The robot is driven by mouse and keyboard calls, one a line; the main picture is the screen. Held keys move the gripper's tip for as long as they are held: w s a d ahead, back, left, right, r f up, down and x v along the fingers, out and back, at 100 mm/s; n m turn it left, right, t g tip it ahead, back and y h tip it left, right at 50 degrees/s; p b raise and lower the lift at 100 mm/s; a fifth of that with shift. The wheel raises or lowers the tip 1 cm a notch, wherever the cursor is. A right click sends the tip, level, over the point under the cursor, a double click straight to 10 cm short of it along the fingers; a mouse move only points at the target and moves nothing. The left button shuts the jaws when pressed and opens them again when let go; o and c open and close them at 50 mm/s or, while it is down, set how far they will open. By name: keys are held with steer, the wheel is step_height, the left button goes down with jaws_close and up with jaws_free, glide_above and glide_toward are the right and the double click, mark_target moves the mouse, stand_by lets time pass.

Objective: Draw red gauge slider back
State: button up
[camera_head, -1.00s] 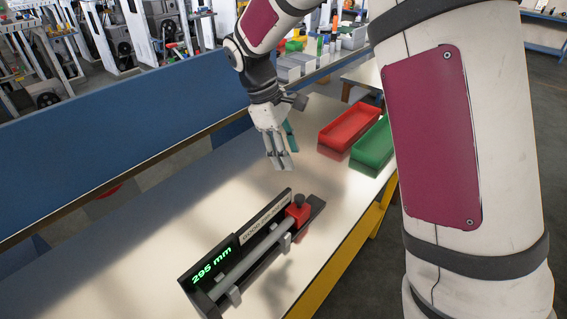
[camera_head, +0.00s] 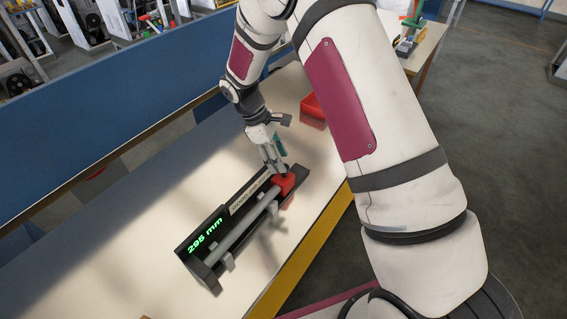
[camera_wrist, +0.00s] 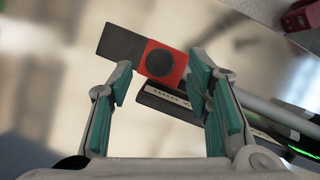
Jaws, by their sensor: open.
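The red gauge slider (camera_head: 284,184) sits at the far right end of the dark gauge's rail (camera_head: 236,234) on the table. The gauge display (camera_head: 205,236) at the left end reads 295 mm in green. In the wrist view the slider (camera_wrist: 179,69) shows with a round black knob (camera_wrist: 162,62) on top. My gripper (camera_head: 280,170) is just above the slider in the head view. In the wrist view its fingers (camera_wrist: 158,80) are open, with the slider and knob beyond and between their tips. I cannot tell whether a finger touches it.
A red bin (camera_head: 314,108) stands farther back on the table, partly hidden by my arm. A blue panel (camera_head: 120,120) runs behind the table. The white tabletop (camera_head: 110,235) left of the gauge is clear.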

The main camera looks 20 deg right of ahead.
steer(key=shift+x, duration=1.35)
steer(key=shift+c, duration=0.2)
jaws_close()
steer(key=shift+w, duration=0.1)
steer(key=w+d+b, duration=0.1)
steer(key=d, duration=0.1)
steer(key=w+d+b, duration=0.1)
steer(key=w+d, duration=0.1)
steer(key=shift+d+b, duration=0.2)
steer(key=shift+b, duration=0.1)
